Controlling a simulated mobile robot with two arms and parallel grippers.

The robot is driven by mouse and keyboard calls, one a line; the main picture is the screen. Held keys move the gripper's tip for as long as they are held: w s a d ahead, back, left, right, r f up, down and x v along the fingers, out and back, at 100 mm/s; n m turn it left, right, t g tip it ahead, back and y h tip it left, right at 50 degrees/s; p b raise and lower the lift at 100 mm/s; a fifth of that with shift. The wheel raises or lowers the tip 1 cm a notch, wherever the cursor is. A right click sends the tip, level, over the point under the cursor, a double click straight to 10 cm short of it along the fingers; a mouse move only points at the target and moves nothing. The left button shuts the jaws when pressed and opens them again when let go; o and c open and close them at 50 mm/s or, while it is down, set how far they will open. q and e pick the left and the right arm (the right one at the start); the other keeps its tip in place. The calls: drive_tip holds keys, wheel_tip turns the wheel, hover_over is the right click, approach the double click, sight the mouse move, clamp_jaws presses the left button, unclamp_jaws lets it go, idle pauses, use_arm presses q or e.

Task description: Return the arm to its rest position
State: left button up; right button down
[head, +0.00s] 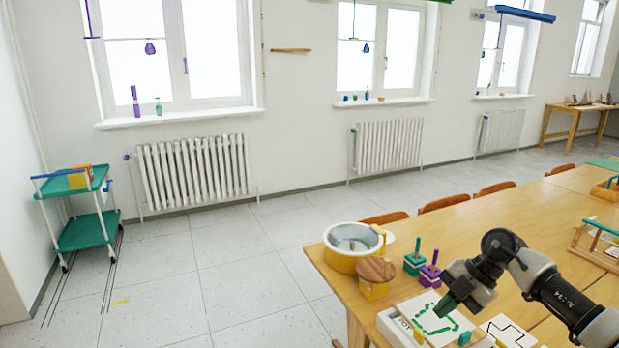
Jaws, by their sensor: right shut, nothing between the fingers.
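My right arm comes in from the lower right of the head view, over the wooden table (470,240). My right gripper (447,304) is shut and empty. It hangs over a white board with a green outline (412,318), pointing down and to the left. I cannot tell whether its tip touches the board. My left arm and left gripper are not in view.
Near the gripper stand a yellow and white pot (350,262), a wooden disc on a yellow block (375,270), a green stacking toy (415,262) and a purple one (430,276). A wooden rack (598,245) stands at the right. A green cart (82,232) stands far left; the floor between is clear.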

drive_tip(key=s+a+r+m+t+y, duration=0.15)
drive_tip(key=a+t+y, duration=0.35)
drive_tip(key=a, duration=0.5)
drive_tip(key=s+a+r+m+t+y, duration=0.15)
drive_tip(key=a+t+y, duration=0.35)
drive_tip(key=a, duration=0.5)
drive_tip(key=s+d+f+m+t+h, duration=0.3)
drive_tip(key=s+d+f+m+h, duration=0.15)
drive_tip(key=m+h, duration=0.4)
drive_tip(key=s+d+f+m+t+h, duration=0.25)
drive_tip(key=d+f+m+h, duration=0.25)
drive_tip(key=m+h, duration=0.4)
drive_tip(key=s+d+f+m+g, duration=0.1)
drive_tip(key=s+f+g, duration=0.45)
drive_tip(key=s, duration=0.55)
drive_tip(key=s+d+f+m+g, duration=0.15)
drive_tip(key=s+f+g, duration=0.25)
drive_tip(key=s+g, duration=0.55)
wheel_tip(320, 180, down, 23)
drive_tip(key=s+t+p, duration=0.2)
drive_tip(key=s+p, duration=0.1)
drive_tip(key=s+d+f+g+p, duration=0.1)
drive_tip(key=s+d+f, duration=0.1)
drive_tip(key=s+f, duration=1.2)
drive_tip(key=shift+s+d+f+g+p, duration=0.2)
drive_tip(key=shift+s+g+p, duration=0.15)
drive_tip(key=shift+s, duration=0.65)
